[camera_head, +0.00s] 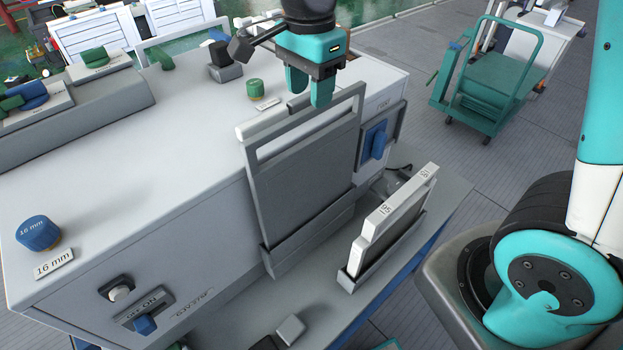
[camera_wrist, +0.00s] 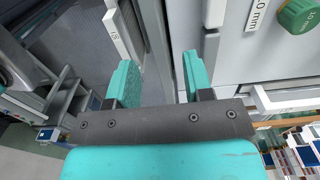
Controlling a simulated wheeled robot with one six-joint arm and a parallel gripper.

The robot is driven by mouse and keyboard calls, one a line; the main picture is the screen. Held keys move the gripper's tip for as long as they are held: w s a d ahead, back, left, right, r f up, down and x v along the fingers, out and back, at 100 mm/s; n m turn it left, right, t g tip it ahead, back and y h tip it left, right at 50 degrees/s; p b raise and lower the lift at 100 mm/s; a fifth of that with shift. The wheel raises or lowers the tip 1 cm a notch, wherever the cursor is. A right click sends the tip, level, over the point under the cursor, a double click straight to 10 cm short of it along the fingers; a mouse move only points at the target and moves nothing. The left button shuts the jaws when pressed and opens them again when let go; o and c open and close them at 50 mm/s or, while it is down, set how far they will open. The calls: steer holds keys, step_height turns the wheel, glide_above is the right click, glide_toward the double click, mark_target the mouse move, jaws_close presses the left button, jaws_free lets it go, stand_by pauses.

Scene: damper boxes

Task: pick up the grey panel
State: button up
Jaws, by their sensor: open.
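The grey panel (camera_head: 305,185) stands upright in a grey holder on the side of the white machine. A slot near its top leaves a handle bar along the upper edge. My gripper (camera_head: 310,92) is open, pointing down at the middle of this bar. In the wrist view, the grey panel's edge (camera_wrist: 155,30) runs between the two teal fingers of my gripper (camera_wrist: 157,75), with a gap showing on each side. I cannot tell how far down the fingers reach beside the bar.
A white panel (camera_head: 390,220) stands in a second holder to the right. A green knob (camera_head: 254,88) and a blue knob (camera_head: 38,233) sit on the machine's top (camera_head: 150,190). A blue-handled part (camera_head: 375,140) is on its side. A green cart (camera_head: 500,75) stands behind on the floor.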

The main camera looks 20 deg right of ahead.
mark_target(311, 116)
steer(key=shift+d+f+p, duration=0.1)
steer(key=shift+f+p, duration=1.1)
steer(key=shift+f, duration=2.25)
jaws_close()
steer(key=shift+r, duration=0.1)
